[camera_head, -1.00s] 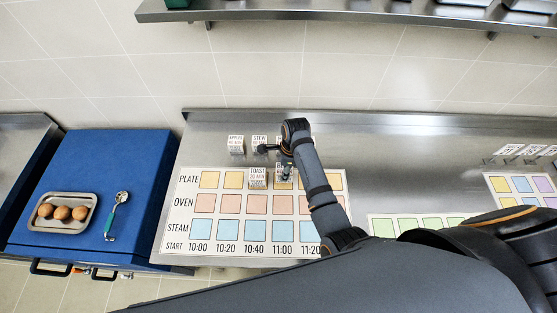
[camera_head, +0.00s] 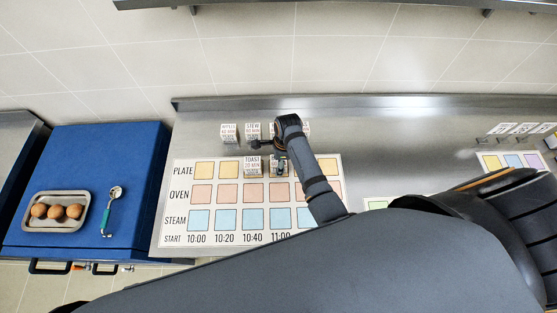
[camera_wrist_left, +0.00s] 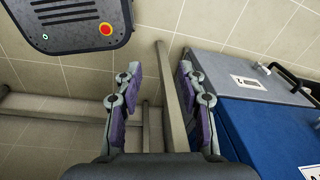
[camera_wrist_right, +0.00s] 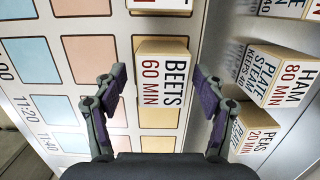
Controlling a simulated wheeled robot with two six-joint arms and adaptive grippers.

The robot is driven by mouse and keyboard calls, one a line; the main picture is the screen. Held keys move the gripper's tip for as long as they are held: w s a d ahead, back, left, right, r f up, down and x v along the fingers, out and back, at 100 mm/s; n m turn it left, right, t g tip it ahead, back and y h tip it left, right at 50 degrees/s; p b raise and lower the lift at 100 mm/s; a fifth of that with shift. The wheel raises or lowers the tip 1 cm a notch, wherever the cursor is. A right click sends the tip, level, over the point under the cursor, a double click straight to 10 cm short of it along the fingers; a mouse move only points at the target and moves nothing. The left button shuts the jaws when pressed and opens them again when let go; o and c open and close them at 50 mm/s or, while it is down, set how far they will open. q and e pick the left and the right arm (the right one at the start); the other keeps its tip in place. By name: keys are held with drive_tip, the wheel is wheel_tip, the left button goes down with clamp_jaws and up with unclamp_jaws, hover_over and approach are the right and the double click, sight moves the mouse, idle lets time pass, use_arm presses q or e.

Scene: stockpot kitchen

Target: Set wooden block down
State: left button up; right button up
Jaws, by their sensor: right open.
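A wooden block with a white label reading "BEETS 60 MIN" (camera_wrist_right: 163,75) sits in the yellow column of the schedule board (camera_wrist_right: 200,15) in the right wrist view. My right gripper (camera_wrist_right: 158,88) is open, with one finger on each side of the block and visible gaps. In the head view my right gripper (camera_head: 279,168) is over the PLATE row, just right of the toast block (camera_head: 252,166), and largely covers the beets block. My left gripper (camera_wrist_left: 157,80) is open and empty in its wrist view, away from the board.
Blocks labelled ham (camera_wrist_right: 278,78) and peas (camera_wrist_right: 250,133) stand beside the board. Stew (camera_head: 253,131) and apples (camera_head: 228,132) blocks stand behind it. A blue cabinet (camera_head: 140,160) at left holds a tray (camera_head: 34,222) of round brown items and a ladle (camera_head: 108,210).

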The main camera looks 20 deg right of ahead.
drive_tip(key=shift+r, duration=0.1)
drive_tip(key=r, duration=0.5)
drive_tip(key=shift+d, duration=0.3)
use_arm(q)
drive_tip(key=shift+w+d, duration=0.1)
drive_tip(key=shift+w, duration=0.7)
use_arm(e)
wheel_tip(320, 180, up, 7)
drive_tip(key=shift+s+d, duration=0.2)
drive_tip(key=shift+d, duration=0.2)
drive_tip(key=shift+f, duration=0.15)
